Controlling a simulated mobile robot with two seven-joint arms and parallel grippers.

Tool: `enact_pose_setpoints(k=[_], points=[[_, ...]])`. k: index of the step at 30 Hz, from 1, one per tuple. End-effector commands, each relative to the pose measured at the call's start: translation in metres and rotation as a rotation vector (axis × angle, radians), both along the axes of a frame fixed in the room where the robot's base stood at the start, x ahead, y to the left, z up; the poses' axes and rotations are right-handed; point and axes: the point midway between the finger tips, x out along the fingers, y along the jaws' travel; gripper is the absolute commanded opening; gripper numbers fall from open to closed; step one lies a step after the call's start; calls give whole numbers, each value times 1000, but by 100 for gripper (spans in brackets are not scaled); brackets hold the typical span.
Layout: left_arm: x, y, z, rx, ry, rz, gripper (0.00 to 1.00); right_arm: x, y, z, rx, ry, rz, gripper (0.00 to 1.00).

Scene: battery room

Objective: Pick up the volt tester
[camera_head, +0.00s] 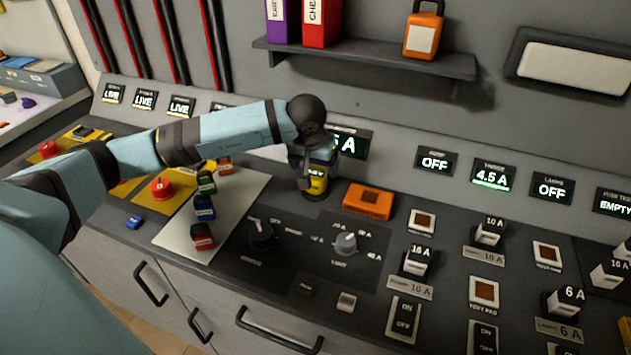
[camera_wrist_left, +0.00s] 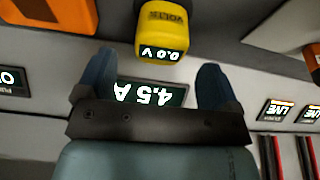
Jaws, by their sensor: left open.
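The volt tester (camera_head: 316,182) is a small yellow and black unit standing on the dark console top, left of an orange block. In the left wrist view the yellow tester (camera_wrist_left: 168,38) shows upside down at the top, with a "0.0 V" display and the word VOLTS. My left gripper (camera_head: 314,158) is directly above and around the tester's upper end in the head view, hiding part of it. In the wrist view its two blue fingers (camera_wrist_left: 155,75) are apart, with the tester just beyond their tips and nothing held between them. My right gripper is not in view.
An orange block (camera_head: 368,200) stands close right of the tester. A pale tray (camera_head: 235,215) with several small coloured blocks lies to the left. Knobs and switches (camera_head: 346,240) cover the console in front. A shelf (camera_head: 370,58) with binders and an orange lock hangs above.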

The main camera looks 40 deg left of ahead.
Motion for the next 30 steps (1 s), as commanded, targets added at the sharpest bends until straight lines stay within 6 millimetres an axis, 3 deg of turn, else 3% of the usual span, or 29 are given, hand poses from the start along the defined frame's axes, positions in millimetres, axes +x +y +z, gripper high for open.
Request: enact_pose_setpoints(k=[5, 14, 21, 22, 27, 30], points=[[2, 0, -9, -1, 1, 1, 87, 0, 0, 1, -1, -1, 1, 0], [10, 3, -50, -1, 2, 1, 87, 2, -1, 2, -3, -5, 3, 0], [12, 4, -54, -2, -2, 0, 87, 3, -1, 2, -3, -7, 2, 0], [12, 4, -54, -2, -2, 0, 85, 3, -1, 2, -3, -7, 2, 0], [11, 4, -54, -1, -1, 1, 46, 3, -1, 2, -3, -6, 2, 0], [11, 4, -54, -1, -1, 1, 29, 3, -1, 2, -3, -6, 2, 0]])
